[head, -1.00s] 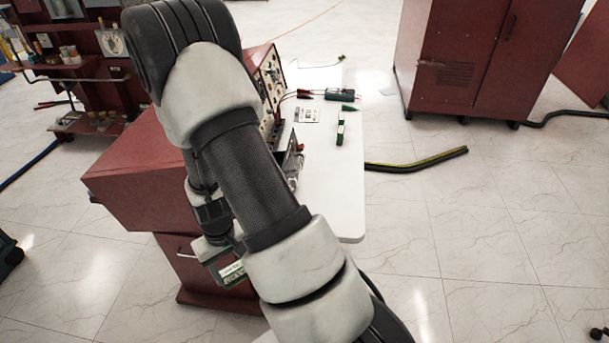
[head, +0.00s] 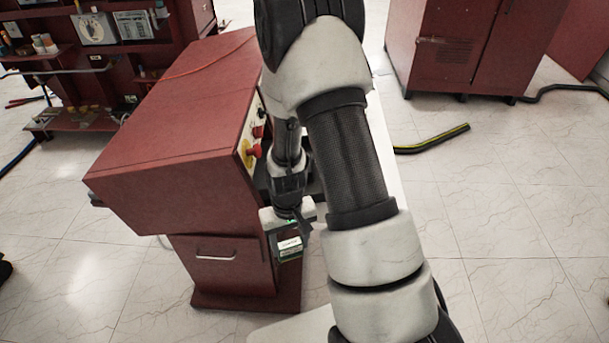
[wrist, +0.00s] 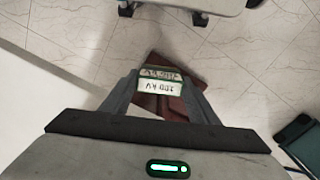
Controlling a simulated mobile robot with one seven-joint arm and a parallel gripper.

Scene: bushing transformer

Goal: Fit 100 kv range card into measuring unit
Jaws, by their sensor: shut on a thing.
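My gripper (head: 290,226) is shut on a small green-edged card with a white label, the 100 kV range card (head: 290,246). It holds the card in the air in front of the red console's right side. In the wrist view the card (wrist: 160,86) sits between the two fingers, its label reading "100 kV" upside down. I cannot make out the measuring unit in the head view; my arm covers most of the white tabletop.
The red console (head: 180,110) has a sloped top and a panel with red and yellow knobs (head: 253,148). A red cabinet (head: 450,45) stands at the back right. A dark green object (wrist: 300,140) shows at the wrist view's right edge.

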